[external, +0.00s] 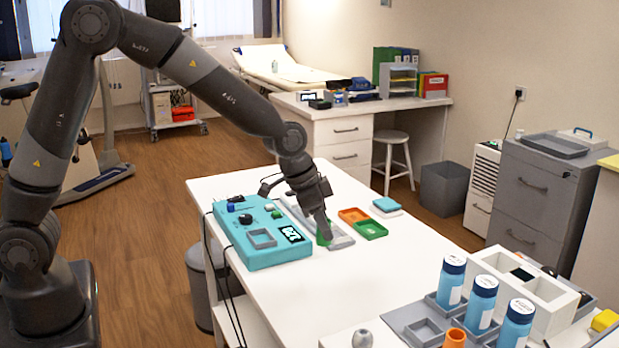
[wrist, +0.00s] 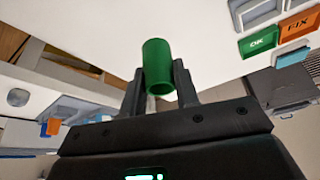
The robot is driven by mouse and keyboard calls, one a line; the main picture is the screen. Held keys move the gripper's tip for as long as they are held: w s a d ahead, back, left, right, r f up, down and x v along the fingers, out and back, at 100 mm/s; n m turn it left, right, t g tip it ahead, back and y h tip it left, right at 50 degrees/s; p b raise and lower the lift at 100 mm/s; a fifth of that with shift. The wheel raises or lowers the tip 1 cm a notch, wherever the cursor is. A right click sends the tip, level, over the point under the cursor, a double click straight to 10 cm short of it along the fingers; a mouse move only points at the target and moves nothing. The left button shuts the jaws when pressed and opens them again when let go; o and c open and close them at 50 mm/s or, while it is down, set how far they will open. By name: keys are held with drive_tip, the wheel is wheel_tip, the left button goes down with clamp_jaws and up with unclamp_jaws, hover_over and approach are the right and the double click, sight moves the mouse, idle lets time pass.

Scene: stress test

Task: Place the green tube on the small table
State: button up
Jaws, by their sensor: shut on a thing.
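The green tube (wrist: 157,66) is a short hollow cylinder with one open end. It is gripped between the two fingers of my gripper (wrist: 160,75) in the wrist view. In the external view, my gripper (external: 323,222) points down over the white table (external: 400,275), close above a grey tray (external: 341,241). The tube (external: 322,238) shows there only as a small green patch, mostly hidden by the fingers. I cannot tell whether the tube touches the tray. Which surface is the small table is not clear.
A teal device (external: 275,256) stands left of my gripper. An orange tray (external: 353,215) and a green tray (external: 371,230) lie to its right. The middle right tabletop is clear.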

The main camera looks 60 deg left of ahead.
drive_tip(key=shift+s+d+r, duration=0.3)
drive_tip(key=shift+d+r, duration=0.05)
drive_tip(key=shift+d, duration=0.2)
drive_tip(key=shift+s+f, duration=0.1)
drive_tip(key=shift+s, duration=0.1)
drive_tip(key=shift+s+a+f+n+y, duration=0.3)
drive_tip(key=shift+s+a+f+n, duration=0.25)
drive_tip(key=shift+s+f+n, duration=0.35)
drive_tip(key=shift+s+a+f+n+y, duration=0.3)
drive_tip(key=shift+s+a+f+n, duration=0.3)
drive_tip(key=shift+s+f, duration=0.55)
drive_tip(key=shift+s+a+f+n+y, duration=0.3)
drive_tip(key=shift+s+a+f+n, duration=0.25)
drive_tip(key=shift+s+f+n, duration=0.45)
drive_tip(key=w+d+r+m+h, duration=0.1)
drive_tip(key=w+d+r+m, duration=0.2)
drive_tip(key=d, duration=0.9)
drive_tip(key=w+d+r, duration=0.3)
drive_tip(key=d+r, duration=0.1)
drive_tip(key=d, duration=0.7)
drive_tip(key=w+d+r+m+h, duration=0.1)
drive_tip(key=w+d+r+m, duration=0.2)
drive_tip(key=d, duration=0.9)
drive_tip(key=shift+n, duration=0.4)
drive_tip(key=shift+a+f, duration=0.15)
drive_tip(key=shift+f, duration=1.25)
drive_tip(key=shift+a+f, duration=0.1)
drive_tip(key=shift+f, duration=1.25)
drive_tip(key=shift+f, duration=0.25)
